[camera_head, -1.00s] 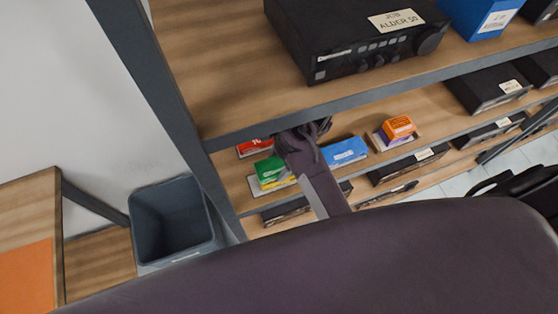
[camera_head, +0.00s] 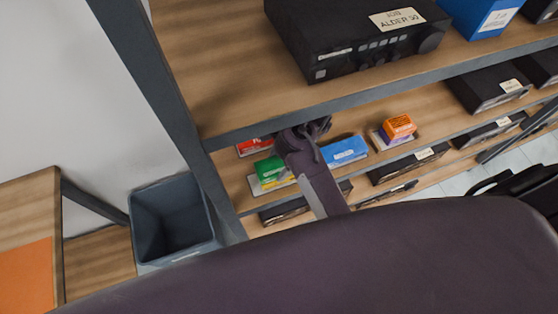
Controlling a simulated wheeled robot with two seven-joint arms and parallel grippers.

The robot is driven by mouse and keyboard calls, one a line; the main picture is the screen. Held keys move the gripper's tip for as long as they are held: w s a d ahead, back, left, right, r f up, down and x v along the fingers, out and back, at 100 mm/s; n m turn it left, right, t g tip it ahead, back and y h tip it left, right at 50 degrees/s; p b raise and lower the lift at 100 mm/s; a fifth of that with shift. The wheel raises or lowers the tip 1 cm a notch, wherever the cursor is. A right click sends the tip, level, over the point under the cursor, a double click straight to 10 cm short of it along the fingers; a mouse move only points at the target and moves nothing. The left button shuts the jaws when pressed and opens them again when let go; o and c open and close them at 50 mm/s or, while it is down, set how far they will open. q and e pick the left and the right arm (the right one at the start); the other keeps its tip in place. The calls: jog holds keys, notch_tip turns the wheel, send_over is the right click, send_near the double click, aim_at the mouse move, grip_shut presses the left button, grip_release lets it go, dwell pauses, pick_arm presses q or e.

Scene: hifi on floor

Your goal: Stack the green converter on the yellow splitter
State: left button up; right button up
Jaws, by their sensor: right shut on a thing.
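The green converter (camera_head: 269,168) is a small green box on the middle shelf level, left of my right forearm. The yellow splitter (camera_head: 278,182) shows as a thin yellow strip just below and in front of it. The green box looks to be on or just above the yellow one; I cannot tell if they touch. My right gripper (camera_head: 309,130) is dark, near the upper shelf's front beam, up and right of the green box. It is shut; its fingertips and their contact with the green converter are hidden by the hand. My left gripper is not in view.
A red box (camera_head: 254,146) lies behind the green one. A blue box (camera_head: 345,151) is close right of my arm. An orange box (camera_head: 398,127) sits on a purple one farther right. The upper shelf (camera_head: 225,85) overhangs, with a black hi-fi unit (camera_head: 350,45). A grey bin (camera_head: 172,220) stands left.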

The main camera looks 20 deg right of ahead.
jog(key=shift+a+f, duration=0.1)
jog(key=shift+f, duration=0.2)
dwell(0.4)
jog(key=o, duration=1.2)
jog(key=shift+r, duration=0.1)
